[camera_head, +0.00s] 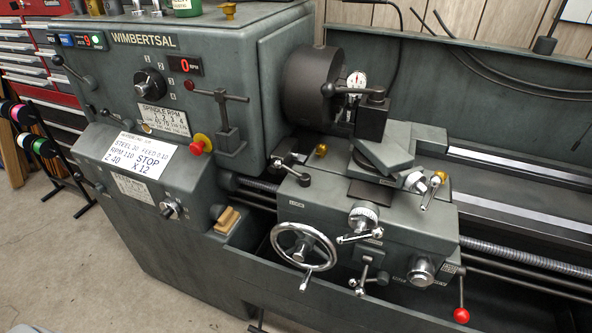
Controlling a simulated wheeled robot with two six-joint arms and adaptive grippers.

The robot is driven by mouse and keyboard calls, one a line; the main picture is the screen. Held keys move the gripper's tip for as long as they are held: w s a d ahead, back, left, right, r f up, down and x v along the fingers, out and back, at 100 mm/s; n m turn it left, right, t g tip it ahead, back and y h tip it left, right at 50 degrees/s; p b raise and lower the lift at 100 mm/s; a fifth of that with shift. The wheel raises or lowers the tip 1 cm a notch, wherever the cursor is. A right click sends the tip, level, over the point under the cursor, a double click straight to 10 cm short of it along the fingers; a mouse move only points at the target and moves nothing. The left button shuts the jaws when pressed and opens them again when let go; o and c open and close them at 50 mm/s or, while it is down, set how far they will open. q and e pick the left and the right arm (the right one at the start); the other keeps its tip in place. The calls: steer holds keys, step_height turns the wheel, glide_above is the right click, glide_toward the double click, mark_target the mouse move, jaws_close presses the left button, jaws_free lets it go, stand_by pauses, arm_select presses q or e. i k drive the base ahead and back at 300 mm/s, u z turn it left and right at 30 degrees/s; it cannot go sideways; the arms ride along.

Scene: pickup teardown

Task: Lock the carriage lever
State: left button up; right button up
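A grey lathe carriage (403,240) sits on the bed at the centre right. On its top left is a short dark lever with a ball end (278,161), slanting across a round hub; a small label (297,203) below it is too small to read surely. I take this as the carriage lever, but whether it is locked I cannot tell. A chrome handwheel (303,247) is on the carriage front, below the lever. Neither of my grippers is in view.
The chuck (312,84) and tool post (373,115) stand behind the lever. A red-knobbed lever (461,314) hangs at the lower right. The headstock (215,50) with a red-and-yellow stop button (200,144) is left. The floor (75,265) at front left is clear.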

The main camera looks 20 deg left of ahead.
mark_target(305, 179)
steer(key=u, duration=0.45)
steer(key=k, duration=0.55)
steer(key=u, duration=0.2)
steer(key=i, duration=1.15)
steer(key=z, duration=0.75)
